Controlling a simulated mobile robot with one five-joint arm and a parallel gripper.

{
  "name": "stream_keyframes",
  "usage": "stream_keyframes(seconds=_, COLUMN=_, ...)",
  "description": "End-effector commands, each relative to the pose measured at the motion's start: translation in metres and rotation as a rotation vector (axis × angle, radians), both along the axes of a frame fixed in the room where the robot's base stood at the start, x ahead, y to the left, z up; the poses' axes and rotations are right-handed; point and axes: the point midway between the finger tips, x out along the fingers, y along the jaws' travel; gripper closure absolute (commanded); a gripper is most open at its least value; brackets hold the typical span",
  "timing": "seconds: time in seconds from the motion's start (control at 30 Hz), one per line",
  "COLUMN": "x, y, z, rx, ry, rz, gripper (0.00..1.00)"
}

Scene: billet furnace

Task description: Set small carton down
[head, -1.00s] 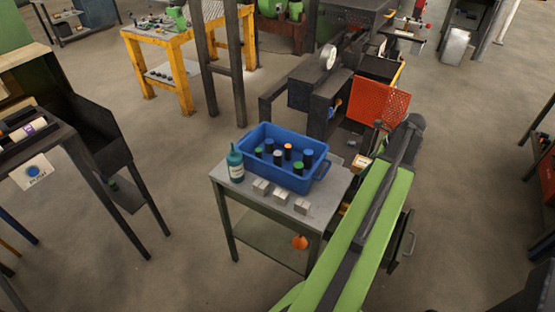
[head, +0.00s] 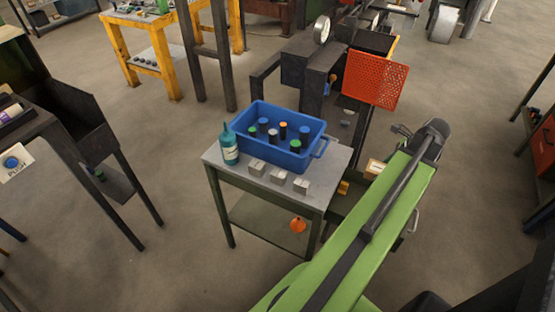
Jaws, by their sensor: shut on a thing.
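The small carton (head: 375,167) is a tan box with a pale label. It shows at the left edge of my green arm, just right of the work table (head: 212,161). My gripper (head: 388,162) is shut on the carton; its fingers are mostly hidden behind the arm. The carton appears off the table top, beyond its right edge; its height above what lies below cannot be told.
A blue crate (head: 322,150) holding several dark cylinders with coloured tops fills the table's back. A teal bottle (head: 230,146) and three grey blocks (head: 279,177) stand on the left and front. An orange perforated panel (head: 377,79) stands behind.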

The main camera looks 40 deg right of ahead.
Motion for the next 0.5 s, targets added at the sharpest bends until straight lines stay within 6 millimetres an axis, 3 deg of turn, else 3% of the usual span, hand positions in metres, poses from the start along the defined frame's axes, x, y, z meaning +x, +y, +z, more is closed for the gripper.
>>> stream_keyframes(seconds=0.17, x=0.012, y=0.005, z=0.001, rx=0.000, ry=-0.001, rz=0.004, gripper=1.00)
stream_keyframes(seconds=0.5, x=0.105, y=0.034, z=0.001, rx=-0.001, ry=-0.001, rz=0.005, gripper=1.00)
